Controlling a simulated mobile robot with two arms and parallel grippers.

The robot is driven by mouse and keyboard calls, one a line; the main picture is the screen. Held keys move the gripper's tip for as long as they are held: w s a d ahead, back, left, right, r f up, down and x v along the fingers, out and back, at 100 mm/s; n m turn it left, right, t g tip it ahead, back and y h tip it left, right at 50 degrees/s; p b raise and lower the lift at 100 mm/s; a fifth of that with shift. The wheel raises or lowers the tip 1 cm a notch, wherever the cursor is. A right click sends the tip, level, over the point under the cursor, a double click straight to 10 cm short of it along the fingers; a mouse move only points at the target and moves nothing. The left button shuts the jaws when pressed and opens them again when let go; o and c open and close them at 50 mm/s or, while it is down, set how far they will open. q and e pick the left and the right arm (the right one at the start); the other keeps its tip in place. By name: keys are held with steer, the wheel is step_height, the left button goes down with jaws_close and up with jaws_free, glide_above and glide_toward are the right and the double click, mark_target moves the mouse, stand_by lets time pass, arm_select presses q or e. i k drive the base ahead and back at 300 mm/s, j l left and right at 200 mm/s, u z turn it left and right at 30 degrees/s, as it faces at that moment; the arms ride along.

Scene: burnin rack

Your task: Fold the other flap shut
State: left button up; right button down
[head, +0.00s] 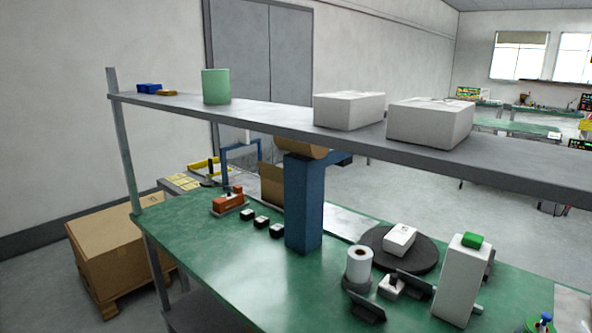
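Neither of my grippers shows in the head view. A brown open cardboard carton (271,184) stands beyond the green bench, behind a blue post. The post hides its right part, and I cannot tell which of its flaps is folded or standing. A larger brown carton (118,243) sits on a pallet on the floor at the left; its top looks closed.
A green bench (190,246) carries the blue post (304,205), an orange tool (228,200), several small black blocks, a white roll (359,264) and a dark turntable (424,262). A grey shelf (262,121) with white boxes (348,109) crosses above it.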

mark_target(275, 173)
steer(key=i+j+z, duration=0.1)
steer(key=z, duration=0.4)
steer(key=i+j+z, duration=0.1)
steer(key=j+z, duration=0.15)
steer(key=z, duration=0.2)
steer(key=j+z, duration=0.2)
steer(key=z, duration=0.3)
steer(key=i, duration=0.05)
